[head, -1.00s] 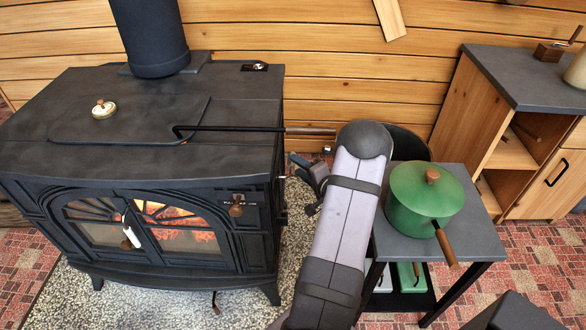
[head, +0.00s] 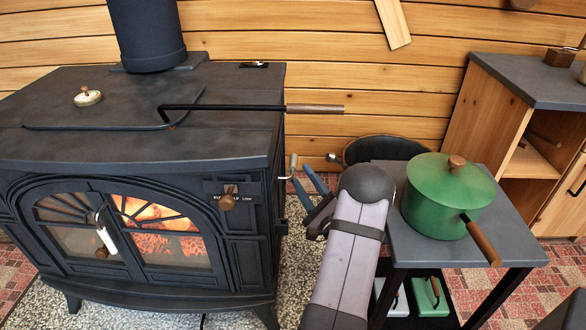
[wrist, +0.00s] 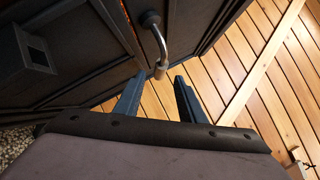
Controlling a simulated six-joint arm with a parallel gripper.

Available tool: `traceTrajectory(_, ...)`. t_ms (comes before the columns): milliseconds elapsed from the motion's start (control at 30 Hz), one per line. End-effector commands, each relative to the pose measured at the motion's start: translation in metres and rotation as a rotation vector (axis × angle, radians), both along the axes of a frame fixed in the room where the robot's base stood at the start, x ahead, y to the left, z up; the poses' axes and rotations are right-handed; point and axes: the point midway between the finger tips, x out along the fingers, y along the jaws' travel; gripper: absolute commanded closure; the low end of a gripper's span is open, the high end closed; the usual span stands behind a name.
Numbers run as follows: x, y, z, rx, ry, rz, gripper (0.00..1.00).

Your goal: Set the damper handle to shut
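A small bent metal handle with a light grip (head: 291,166), which looks like the damper handle, sticks out from the right side of the black stove (head: 120,110). In the wrist view this handle (wrist: 160,45) comes off a round pivot on the stove's side and its grip end points toward my fingers. My gripper (head: 303,182) is beside it, just right of the stove. In the wrist view my gripper (wrist: 161,76) is open, with the grip end in line with the gap between the fingertips. I cannot tell whether they touch. No shut marking for this handle is readable.
A long rod with a wooden grip (head: 315,108) juts from the stove top above my gripper. A wooden knob (head: 227,200) and a door handle (head: 105,235) are on the front, with fire behind glass. A green pot (head: 445,200) stands on a side table (head: 400,249) at right.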

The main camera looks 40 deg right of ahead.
Motion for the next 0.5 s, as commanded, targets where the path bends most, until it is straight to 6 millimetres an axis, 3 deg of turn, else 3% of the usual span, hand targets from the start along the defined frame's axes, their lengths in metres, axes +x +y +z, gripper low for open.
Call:
traceTrajectory(233, 0.009, -0.002, 0.002, -0.003, -0.002, 0.002, 0.64)
traceTrajectory(500, 0.04, -0.01, 0.008, -0.004, -0.001, 0.003, 0.64)
